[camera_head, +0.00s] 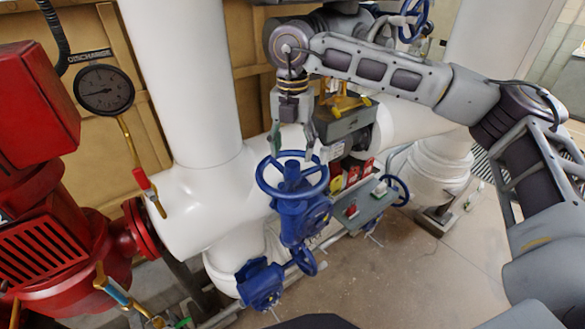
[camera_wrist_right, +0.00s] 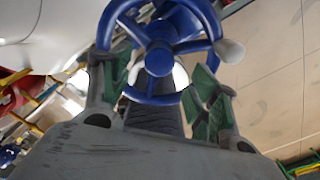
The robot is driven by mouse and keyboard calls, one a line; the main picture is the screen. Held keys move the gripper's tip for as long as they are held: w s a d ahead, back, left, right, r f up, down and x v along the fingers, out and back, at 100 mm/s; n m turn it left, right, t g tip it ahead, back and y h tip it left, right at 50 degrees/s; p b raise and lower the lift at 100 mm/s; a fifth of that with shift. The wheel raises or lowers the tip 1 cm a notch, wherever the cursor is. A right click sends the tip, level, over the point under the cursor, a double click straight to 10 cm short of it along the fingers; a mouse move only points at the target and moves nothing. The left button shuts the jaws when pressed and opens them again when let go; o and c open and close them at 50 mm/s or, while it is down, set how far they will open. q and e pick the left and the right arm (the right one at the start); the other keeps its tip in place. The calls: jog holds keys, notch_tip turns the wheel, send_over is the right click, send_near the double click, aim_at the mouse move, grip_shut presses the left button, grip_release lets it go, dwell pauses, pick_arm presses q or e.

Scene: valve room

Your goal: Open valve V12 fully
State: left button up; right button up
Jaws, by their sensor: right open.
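A blue valve handwheel (camera_head: 265,185) with spokes and a central hub sits on top of a blue valve body (camera_head: 300,222) in the middle of the head view. No V12 label is readable on it. My right gripper (camera_head: 292,150) points down over the far side of the wheel, with its fingers spread. In the right wrist view the handwheel (camera_wrist_right: 159,58) lies ahead of the open gripper (camera_wrist_right: 160,80), with one green-padded finger on each side of the lower rim. I cannot tell whether the fingers touch the rim. My left gripper is not in view.
A red pump (camera_head: 55,240) and a pressure gauge (camera_head: 104,89) stand at the left. White pipes (camera_head: 190,80) rise behind the valve. A small panel (camera_head: 358,205) with a red knob and other blue handwheels (camera_head: 396,190) are close by. Open floor (camera_head: 420,280) lies at lower right.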

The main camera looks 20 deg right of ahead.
aim_at(293, 163)
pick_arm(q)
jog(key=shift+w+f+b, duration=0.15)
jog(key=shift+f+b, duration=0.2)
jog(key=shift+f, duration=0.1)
pick_arm(e)
jog(key=shift+f, duration=0.6)
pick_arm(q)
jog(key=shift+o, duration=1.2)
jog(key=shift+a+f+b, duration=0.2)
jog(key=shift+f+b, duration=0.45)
pick_arm(e)
jog(key=shift+f, duration=0.8)
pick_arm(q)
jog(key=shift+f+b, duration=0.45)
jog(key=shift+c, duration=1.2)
pick_arm(e)
jog(key=shift+f, duration=0.6)
jog(key=shift+f+b, duration=0.75)
jog(key=shift+f, duration=0.2)
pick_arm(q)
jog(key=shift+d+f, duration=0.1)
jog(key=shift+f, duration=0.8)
pick_arm(e)
jog(key=shift+s+f, duration=0.15)
jog(key=shift+f, duration=0.15)
jog(key=shift+f, duration=0.1)
